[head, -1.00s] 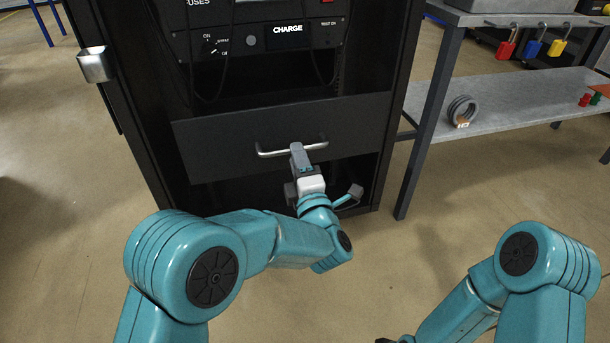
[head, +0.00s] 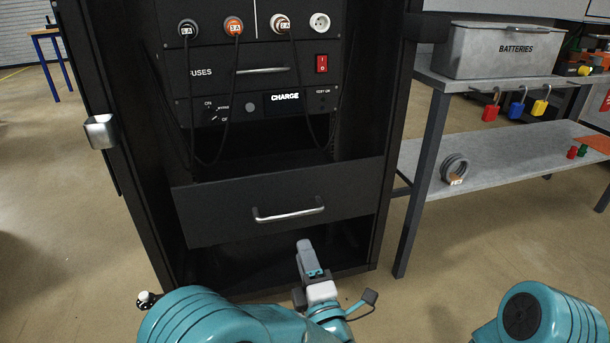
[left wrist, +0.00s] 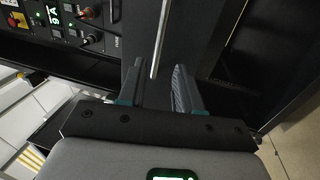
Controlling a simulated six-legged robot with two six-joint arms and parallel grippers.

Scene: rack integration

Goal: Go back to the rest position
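My left gripper (head: 304,246) is in front of the black rack, just below the drawer handle (head: 288,215) in the head view, apart from it. In the left wrist view its two fingers (left wrist: 162,75) stand apart with nothing between them, and the silver handle (left wrist: 160,40) lies ahead of them. The black drawer (head: 220,218) sticks out from the rack at its lower part. My right gripper is not in view; only part of the right arm shows at the lower right of the head view.
The rack's upper panels carry a fuses drawer (head: 262,70), plugs with hanging cables and a charge panel (head: 285,103). A bench (head: 500,150) stands at the right with a batteries box (head: 498,50), hanging padlocks and a cable coil (head: 455,170). Floor is clear between rack and bench front.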

